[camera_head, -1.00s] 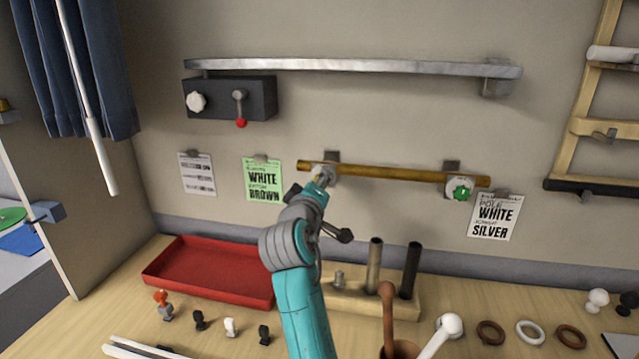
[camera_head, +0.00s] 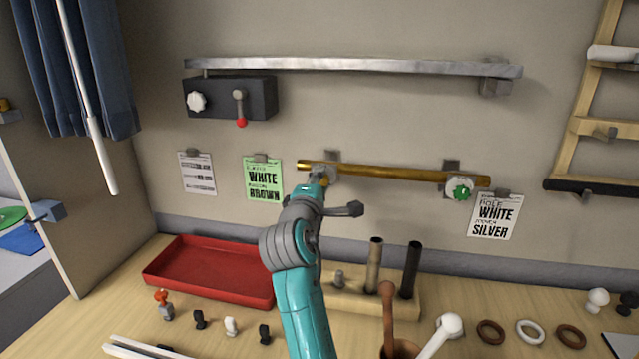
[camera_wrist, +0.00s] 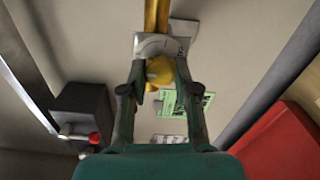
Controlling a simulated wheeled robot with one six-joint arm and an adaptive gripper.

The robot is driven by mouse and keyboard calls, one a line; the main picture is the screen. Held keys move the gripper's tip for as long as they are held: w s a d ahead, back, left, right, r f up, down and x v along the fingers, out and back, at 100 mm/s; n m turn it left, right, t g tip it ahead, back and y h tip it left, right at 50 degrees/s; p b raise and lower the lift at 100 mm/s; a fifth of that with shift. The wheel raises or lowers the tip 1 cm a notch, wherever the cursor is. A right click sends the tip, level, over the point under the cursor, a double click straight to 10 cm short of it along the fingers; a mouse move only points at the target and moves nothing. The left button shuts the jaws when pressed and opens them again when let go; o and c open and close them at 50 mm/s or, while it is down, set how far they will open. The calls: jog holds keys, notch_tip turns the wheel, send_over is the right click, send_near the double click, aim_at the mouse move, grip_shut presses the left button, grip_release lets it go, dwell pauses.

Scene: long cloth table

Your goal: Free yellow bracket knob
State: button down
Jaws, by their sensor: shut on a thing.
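The yellow knob (camera_wrist: 159,70) sits between my gripper's fingers in the wrist view, just below a grey bracket (camera_wrist: 160,44). My gripper (camera_wrist: 153,84) is shut on it. In the head view my gripper (camera_head: 319,180) is up at the left bracket of the brass-coloured pole (camera_head: 400,173), and my arm and fingers hide most of the knob. The pole still lies across both brackets. The right bracket (camera_head: 451,180) carries a green knob (camera_head: 462,190).
A metal rail (camera_head: 350,66) and a dark box (camera_head: 222,98) with a red-tipped lever are above. A red tray (camera_head: 180,286) and a wooden block (camera_head: 345,301) with upright rods stand on the table below. Cards hang on the wall.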

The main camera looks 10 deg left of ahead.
dwell(0.3)
jog(key=shift+f, duration=0.1)
jog(key=c, duration=0.8)
grip_release()
jog(key=shift+c, duration=0.2)
jog(key=s, duration=1.2)
jog(key=shift+a, duration=0.2)
